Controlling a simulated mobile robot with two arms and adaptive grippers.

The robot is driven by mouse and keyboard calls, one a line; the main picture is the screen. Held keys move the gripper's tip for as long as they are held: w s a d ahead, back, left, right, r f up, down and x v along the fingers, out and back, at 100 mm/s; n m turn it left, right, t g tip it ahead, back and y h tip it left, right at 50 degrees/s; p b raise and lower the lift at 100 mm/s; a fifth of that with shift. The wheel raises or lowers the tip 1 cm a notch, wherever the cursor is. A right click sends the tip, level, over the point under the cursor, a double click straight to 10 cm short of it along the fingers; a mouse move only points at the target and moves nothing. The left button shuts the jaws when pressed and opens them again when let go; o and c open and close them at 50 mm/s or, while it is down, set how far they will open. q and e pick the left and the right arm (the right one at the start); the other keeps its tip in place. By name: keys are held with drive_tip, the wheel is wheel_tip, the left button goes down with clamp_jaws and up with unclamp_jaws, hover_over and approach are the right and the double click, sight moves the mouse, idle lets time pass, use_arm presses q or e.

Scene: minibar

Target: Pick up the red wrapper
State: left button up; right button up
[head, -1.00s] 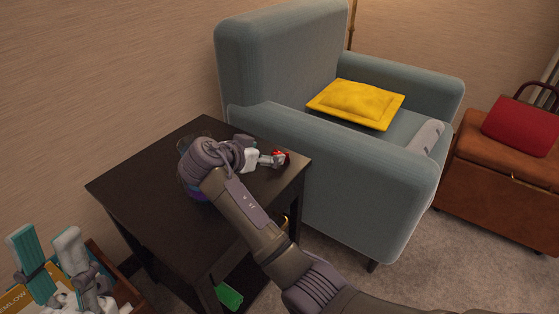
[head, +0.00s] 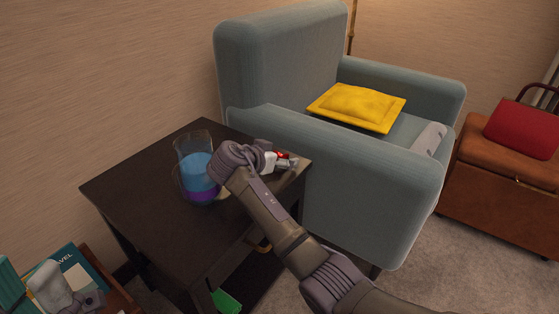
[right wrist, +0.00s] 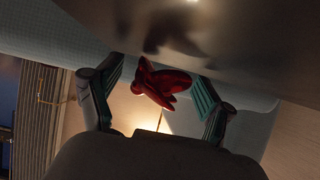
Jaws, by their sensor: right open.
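The red wrapper (head: 282,155) lies at the right corner of the dark side table (head: 150,185), partly hidden by my right gripper. In the right wrist view the wrapper (right wrist: 163,84) is crumpled and sits between the two fingers. My right gripper (head: 287,163) is open around it, low at the tabletop, with a gap on both sides of the wrapper (right wrist: 163,84). My left gripper (head: 28,280) is at the lower left, cut by the picture edge, with its fingers apart and nothing seen between them.
A glass pitcher (head: 197,165) with blue and purple layers stands on the table, just left of my right wrist. A blue-grey armchair (head: 385,205) with a yellow cushion (head: 357,107) stands close behind the table corner. A crate with books (head: 80,270) is at the lower left.

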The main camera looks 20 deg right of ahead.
drive_tip(key=c, duration=0.8)
